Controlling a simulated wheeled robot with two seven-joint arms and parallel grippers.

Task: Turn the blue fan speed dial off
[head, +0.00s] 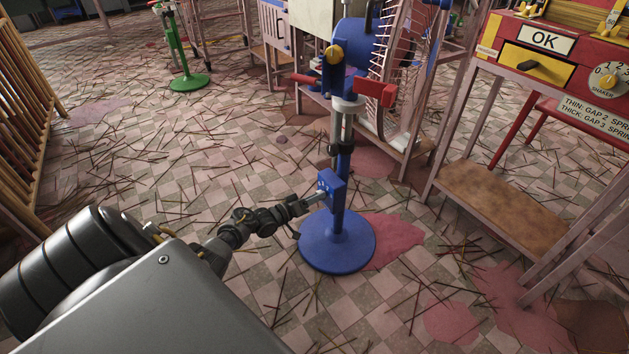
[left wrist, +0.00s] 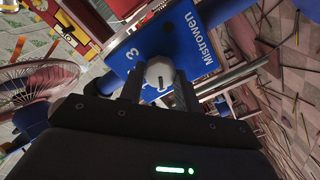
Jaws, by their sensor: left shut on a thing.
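The blue pedestal fan stands upright on its round blue base (head: 337,241) in the head view. Its blue control box (head: 331,186) sits low on the pole. A pale round dial (left wrist: 160,70) with a dark mark sticks out of the panel. My left gripper (head: 315,198) reaches the box from the left. Its two dark fingers (left wrist: 157,86) are shut on the dial, one on each side. My right gripper is not in view.
A wooden rack (head: 25,110) is at the left edge. A green stand (head: 188,82) is farther back. Thin sticks litter the checkered floor.

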